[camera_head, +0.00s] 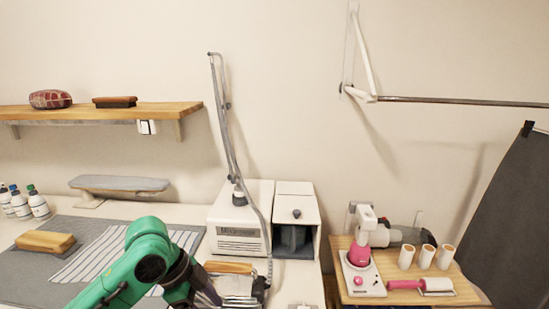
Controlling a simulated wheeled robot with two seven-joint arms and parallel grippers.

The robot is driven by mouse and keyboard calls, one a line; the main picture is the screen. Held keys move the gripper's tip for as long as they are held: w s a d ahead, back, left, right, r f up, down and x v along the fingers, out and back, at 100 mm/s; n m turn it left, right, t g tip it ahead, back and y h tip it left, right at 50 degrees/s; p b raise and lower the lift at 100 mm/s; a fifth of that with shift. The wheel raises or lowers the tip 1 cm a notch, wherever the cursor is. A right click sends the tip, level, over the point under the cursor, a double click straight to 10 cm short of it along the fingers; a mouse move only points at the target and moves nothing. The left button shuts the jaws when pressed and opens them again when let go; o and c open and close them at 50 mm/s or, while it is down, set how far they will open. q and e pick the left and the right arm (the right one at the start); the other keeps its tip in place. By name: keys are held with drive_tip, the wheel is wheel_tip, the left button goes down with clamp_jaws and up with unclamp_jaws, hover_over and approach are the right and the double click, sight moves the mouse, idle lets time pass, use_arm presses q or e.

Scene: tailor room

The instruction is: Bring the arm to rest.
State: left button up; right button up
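My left arm (125,270) is green and comes in from the bottom left. It bends over the front of the table, and its dark end (207,292) points down and right at the bottom edge. That end is beside a metal iron (240,288) with a wooden handle (229,268). I cannot tell whether it touches the iron, and the fingertips are not clear, so I cannot tell if the gripper is open or shut. My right gripper is not in view.
A white steam unit (241,222) with an upright hose stands behind the iron. A grey mat (40,262) with a wooden block (45,241) and striped cloth (95,257) lies left. Bottles stand far left. A wooden cart (345,244) with pink tools stands right.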

use_arm(q)
drive_tip(key=s+a+f+n+t+y, duration=0.1)
drive_tip(key=s+f+n+t, duration=0.15)
drive_tip(key=f+n, duration=0.3)
drive_tip(key=s+a+f+n+t, duration=0.1)
drive_tip(key=s+f+n, duration=0.3)
drive_tip(key=f+n, duration=0.15)
drive_tip(key=s+a+f+n+y, duration=0.3)
drive_tip(key=s+a+f+n, duration=0.1)
drive_tip(key=s+a, duration=0.4)
wheel_tip(320, 180, down, 22)
drive_tip(key=s+g, duration=0.1)
drive_tip(key=g, duration=0.1)
drive_tip(key=s+a+f, duration=0.3)
drive_tip(key=s+f, duration=1.2)
drive_tip(key=s, duration=0.2)
drive_tip(key=shift+f+g+y, duration=0.2)
drive_tip(key=shift+g+y, duration=0.1)
drive_tip(key=shift+g, duration=0.15)
